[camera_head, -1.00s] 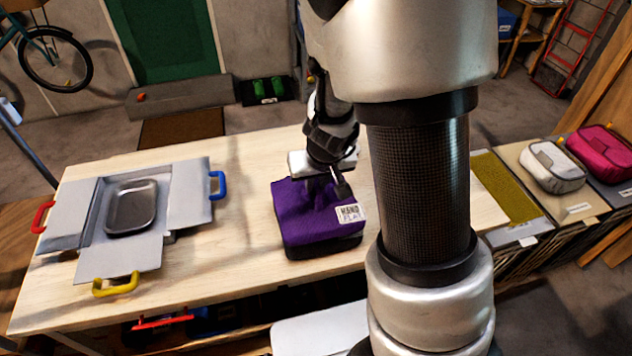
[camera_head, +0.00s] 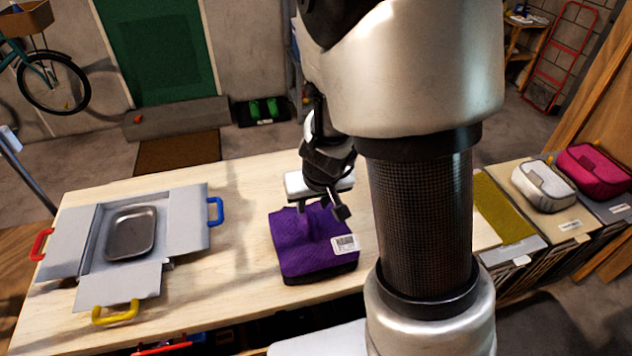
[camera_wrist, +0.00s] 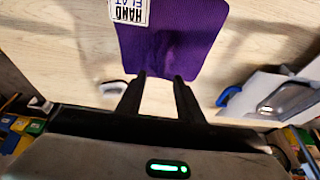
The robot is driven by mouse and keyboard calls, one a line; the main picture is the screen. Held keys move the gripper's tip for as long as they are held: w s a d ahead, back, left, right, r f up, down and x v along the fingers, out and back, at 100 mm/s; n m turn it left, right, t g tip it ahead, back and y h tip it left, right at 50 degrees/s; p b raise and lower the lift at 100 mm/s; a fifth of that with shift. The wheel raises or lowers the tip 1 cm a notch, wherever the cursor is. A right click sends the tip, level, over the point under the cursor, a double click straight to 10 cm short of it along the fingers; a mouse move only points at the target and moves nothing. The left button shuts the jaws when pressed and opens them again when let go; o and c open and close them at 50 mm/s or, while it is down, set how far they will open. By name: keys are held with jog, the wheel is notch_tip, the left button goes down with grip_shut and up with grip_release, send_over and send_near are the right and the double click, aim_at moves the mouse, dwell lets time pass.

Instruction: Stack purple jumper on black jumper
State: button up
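The purple jumper (camera_head: 300,260), a folded bundle with a white label, lies on top of the black jumper (camera_head: 325,277) on the wooden table. Only a dark strip of the black jumper shows along the front and lower edge. My gripper (camera_head: 322,210) is at the purple jumper's far edge, its two fingers spread apart with no cloth visibly pinched between them. In the wrist view the purple jumper (camera_wrist: 172,40) fills the top middle, and the open fingertips reach its lower edge. I cannot tell whether they touch it. The black jumper is hidden there.
A grey folding board (camera_head: 188,232) with red, blue and yellow handles and a metal tray (camera_head: 131,232) stands on the table's left. White (camera_head: 543,186) and magenta (camera_head: 594,172) bundles sit on sorting bays at right. Bare tabletop lies between board and jumpers.

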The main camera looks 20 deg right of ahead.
jog(key=s+r+p, duration=0.1)
jog(key=s+r, duration=0.7)
jog(key=r, duration=0.5)
jog(key=s+r+t+p, duration=0.1)
jog(key=s+r, duration=0.8)
jog(key=r, duration=0.4)
jog(key=shift+s, duration=0.2)
